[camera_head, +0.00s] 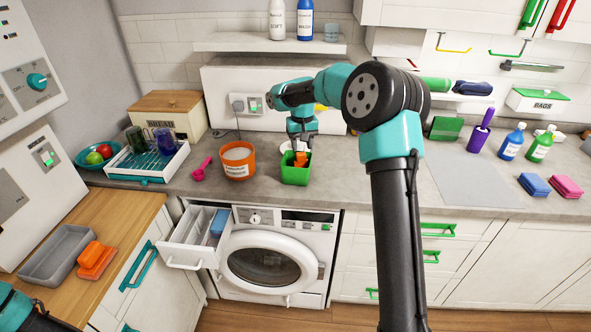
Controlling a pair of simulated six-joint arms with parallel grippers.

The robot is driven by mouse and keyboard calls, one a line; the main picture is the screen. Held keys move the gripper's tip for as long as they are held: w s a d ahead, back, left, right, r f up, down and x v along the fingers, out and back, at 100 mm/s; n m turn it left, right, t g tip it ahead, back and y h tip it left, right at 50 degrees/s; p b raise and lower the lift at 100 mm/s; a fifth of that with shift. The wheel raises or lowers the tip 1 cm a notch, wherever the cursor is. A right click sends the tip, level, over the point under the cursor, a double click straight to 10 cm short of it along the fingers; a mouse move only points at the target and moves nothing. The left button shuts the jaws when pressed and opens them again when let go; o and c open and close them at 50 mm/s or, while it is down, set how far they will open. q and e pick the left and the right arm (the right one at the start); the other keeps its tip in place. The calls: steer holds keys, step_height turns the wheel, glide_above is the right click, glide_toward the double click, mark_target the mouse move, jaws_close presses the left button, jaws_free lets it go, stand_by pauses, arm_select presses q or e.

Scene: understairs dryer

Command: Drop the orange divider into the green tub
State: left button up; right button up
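The green tub (295,176) stands on the grey counter above the washing machine. The orange divider (301,159) is at the tub's mouth, tilted, with its lower part hidden behind the tub's front wall. My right gripper (301,146) reaches down over the tub, with its fingertips at the divider's upper end. It appears shut on the divider, though the fingers are small in this view. I cannot tell whether the divider touches the tub's floor. Part of my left arm shows at the lower left corner; its gripper is out of view.
An orange labelled bucket (238,160) stands just left of the tub, with a pink scoop (202,170) beyond it. A white bowl (288,147) is behind the tub. The drawer (195,240) below stands open. Bare counter lies right of the tub.

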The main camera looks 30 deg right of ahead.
steer(key=o, duration=0.4)
steer(key=shift+r, duration=0.1)
step_height(320, 180, up, 17)
steer(key=shift+r, duration=0.15)
stand_by(0.5)
stand_by(0.6)
